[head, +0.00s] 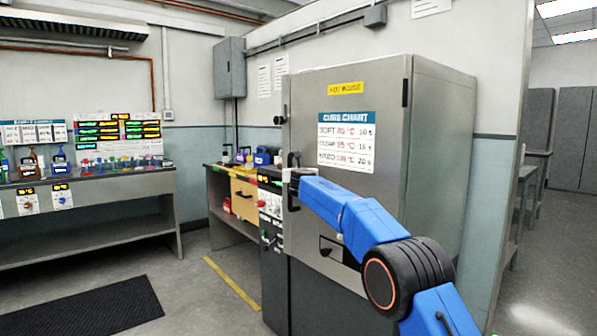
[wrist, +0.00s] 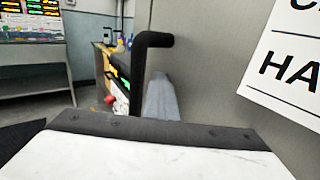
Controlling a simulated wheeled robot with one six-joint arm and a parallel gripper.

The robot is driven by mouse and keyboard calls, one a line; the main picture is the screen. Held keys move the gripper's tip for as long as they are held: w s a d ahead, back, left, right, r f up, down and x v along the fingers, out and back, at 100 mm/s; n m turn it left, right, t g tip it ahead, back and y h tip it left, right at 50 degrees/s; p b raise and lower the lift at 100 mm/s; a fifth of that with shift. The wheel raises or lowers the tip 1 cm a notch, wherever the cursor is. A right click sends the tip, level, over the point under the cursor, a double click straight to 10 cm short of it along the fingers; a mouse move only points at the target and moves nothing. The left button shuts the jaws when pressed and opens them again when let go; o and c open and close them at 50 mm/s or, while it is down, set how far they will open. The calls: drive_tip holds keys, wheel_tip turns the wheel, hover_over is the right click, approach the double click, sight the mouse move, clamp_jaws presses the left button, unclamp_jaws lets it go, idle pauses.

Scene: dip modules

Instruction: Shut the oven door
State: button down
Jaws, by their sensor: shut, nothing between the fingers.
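The oven (head: 440,150) is a tall grey metal cabinet. Its door (head: 345,85) faces me and carries a yellow label and a cure chart (head: 347,140). I cannot tell how far the door stands from its frame. The dark door handle (head: 292,160) is near the door's left edge; in the wrist view the handle (wrist: 140,70) is a black bar just beyond my gripper. My gripper (head: 297,178) is shut and empty, close to the handle at the door's left side. Whether it touches the handle or door is unclear. In the wrist view its body (wrist: 150,140) fills the bottom; the fingertips are not clear.
A control panel (head: 270,200) with a display is left of the door. Behind it stands a bench with a wooden drawer (head: 243,198) and bottles. A long bench (head: 110,187) with bottles and displays is at left. The floor (head: 190,290) between is open, with a dark mat (head: 85,310).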

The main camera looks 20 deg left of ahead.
drive_tip(key=shift+w+d, duration=0.2)
drive_tip(key=shift+w+d, duration=0.1)
drive_tip(key=shift+d, duration=0.05)
idle(0.3)
drive_tip(key=a+v, duration=0.1)
drive_tip(key=v, duration=1.6)
drive_tip(key=s+d+f+n+g, duration=0.1)
drive_tip(key=s+d+n+g, duration=0.1)
drive_tip(key=s+d+n, duration=0.6)
drive_tip(key=s+d+n+g, duration=0.1)
drive_tip(key=s+d+n, duration=0.3)
drive_tip(key=d, duration=0.7)
drive_tip(key=s+d+f+n+g, duration=0.1)
drive_tip(key=s+d+n+g, duration=0.1)
drive_tip(key=s+d+n, duration=0.6)
drive_tip(key=s+d+f+n+g+h, duration=0.2)
drive_tip(key=s+d+f+n, duration=0.2)
drive_tip(key=s+d+f, duration=0.4)
drive_tip(key=s+d+f+n+g+h, duration=0.2)
drive_tip(key=s+d+f, duration=0.7)
drive_tip(key=s, duration=0.9)
drive_tip(key=s+d+f+n+g+h, duration=0.1)
drive_tip(key=s+d+f+n+g, duration=0.2)
drive_tip(key=s+d+f+n, duration=0.3)
drive_tip(key=s+d+f, duration=0.3)
drive_tip(key=s+d, duration=0.4)
drive_tip(key=shift+s+d+h, duration=0.25)
drive_tip(key=shift+d+h, duration=0.05)
drive_tip(key=shift+h, duration=0.1)
